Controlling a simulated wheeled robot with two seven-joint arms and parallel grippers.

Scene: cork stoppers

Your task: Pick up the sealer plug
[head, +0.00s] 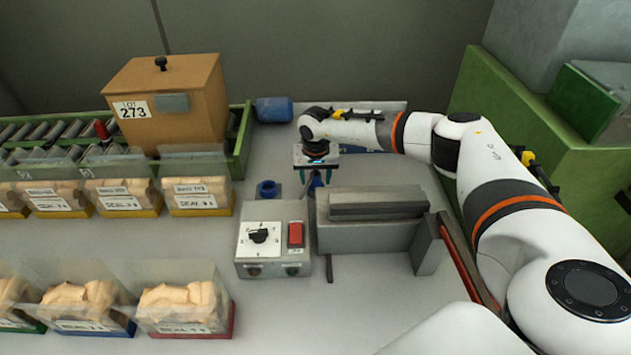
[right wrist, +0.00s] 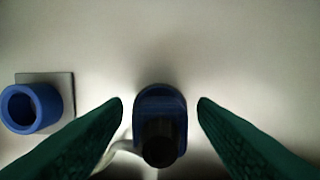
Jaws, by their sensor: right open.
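The sealer plug (right wrist: 160,104) is a blue body with a dark round end, seen in the right wrist view. A pale cable shows beside it at lower left. In the head view a bit of the blue plug (head: 314,184) shows below my right gripper (head: 316,176). The right gripper is open, pointing down, with its green fingers on either side of the plug; a gap shows at each side in the right wrist view. A blue ring-shaped socket (right wrist: 31,108) on a grey plate stands to the left. My left gripper is not in view.
A grey control box (head: 273,240) with a dial and red switch stands in front, beside the grey sealer (head: 370,232). A blue cylinder (head: 273,109) lies behind. A green structure (head: 510,140) rises at right.

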